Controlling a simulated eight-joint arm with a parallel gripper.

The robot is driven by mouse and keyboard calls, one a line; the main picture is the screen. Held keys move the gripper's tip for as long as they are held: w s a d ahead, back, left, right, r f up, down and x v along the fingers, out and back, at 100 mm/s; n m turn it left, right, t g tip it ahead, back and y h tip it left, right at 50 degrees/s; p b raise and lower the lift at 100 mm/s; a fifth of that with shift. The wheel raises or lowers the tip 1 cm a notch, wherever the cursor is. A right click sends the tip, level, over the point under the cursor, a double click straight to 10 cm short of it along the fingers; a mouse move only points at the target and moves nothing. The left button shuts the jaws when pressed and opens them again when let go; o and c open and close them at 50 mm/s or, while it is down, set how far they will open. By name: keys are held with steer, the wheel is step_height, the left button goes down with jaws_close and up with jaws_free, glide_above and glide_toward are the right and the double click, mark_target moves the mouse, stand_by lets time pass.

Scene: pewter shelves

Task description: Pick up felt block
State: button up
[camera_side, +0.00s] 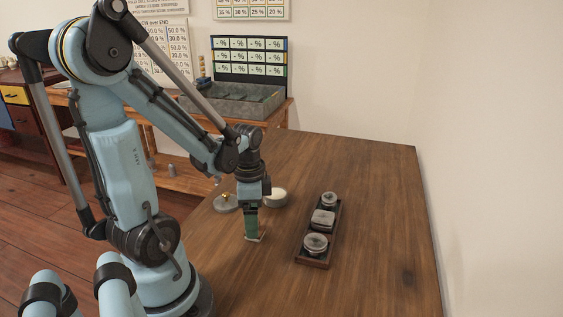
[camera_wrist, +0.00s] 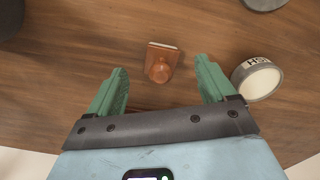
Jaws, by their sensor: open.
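The felt block appears to be the brown wooden block with a round knob (camera_wrist: 163,64) in the wrist view, with a pale edge along its far side. It lies on the table between and beyond the green fingers of my gripper (camera_wrist: 161,72), which are wide apart with nothing held between them. In the side view my gripper (camera_side: 252,236) points down close to the tabletop. A small pale-edged piece (camera_side: 260,238), likely the same block, shows at the fingertips and is mostly hidden by them. I cannot tell whether the fingers touch it.
A white round tub with dark lettering (camera_wrist: 258,79) lies close to the right finger; it also shows in the side view (camera_side: 276,198). A round metal piece with a brass knob (camera_side: 226,203) is nearby. A dark tray (camera_side: 311,262) with three items stands to the right.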

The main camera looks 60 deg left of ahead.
steer(key=shift+d+f, duration=0.1)
steer(key=shift+f, duration=1.6)
steer(key=c, duration=1.3)
steer(key=shift+w+r, duration=0.1)
steer(key=shift+r, duration=0.15)
steer(key=shift+r, duration=0.55)
steer(key=r, duration=0.1)
steer(key=d+r, duration=0.1)
steer(key=r, duration=0.1)
steer(key=d+r, duration=0.6)
steer(key=d, duration=0.4)
steer(key=shift+d+r, duration=0.25)
steer(key=shift+d, duration=0.1)
